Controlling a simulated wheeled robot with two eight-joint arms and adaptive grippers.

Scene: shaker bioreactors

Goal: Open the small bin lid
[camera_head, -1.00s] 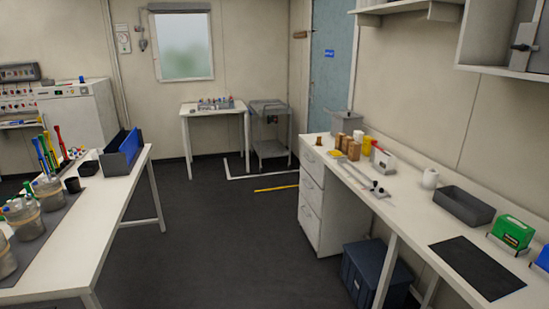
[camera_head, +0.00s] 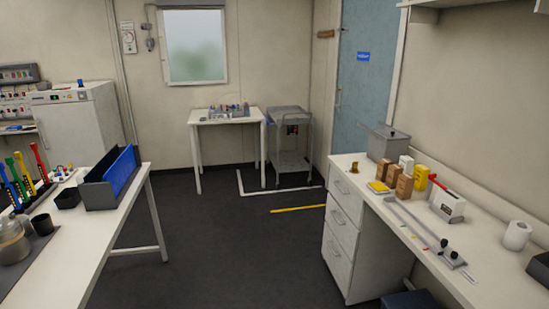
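A small grey bin (camera_head: 388,143) stands at the far end of the right-hand counter, against the wall. Its lid (camera_head: 391,131) looks shut, with a small upright knob on top. It is the only small lidded bin that I can make out. Neither of my grippers is in view, and nothing is seen touching the bin.
The right counter (camera_head: 353,166) holds brown bottles (camera_head: 404,187), a yellow container (camera_head: 421,177), a white device (camera_head: 447,205) and a paper roll (camera_head: 516,235). A left bench (camera_head: 95,235) carries racks. Dark floor (camera_head: 225,250) between them is clear. A trolley (camera_head: 290,140) stands at the back.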

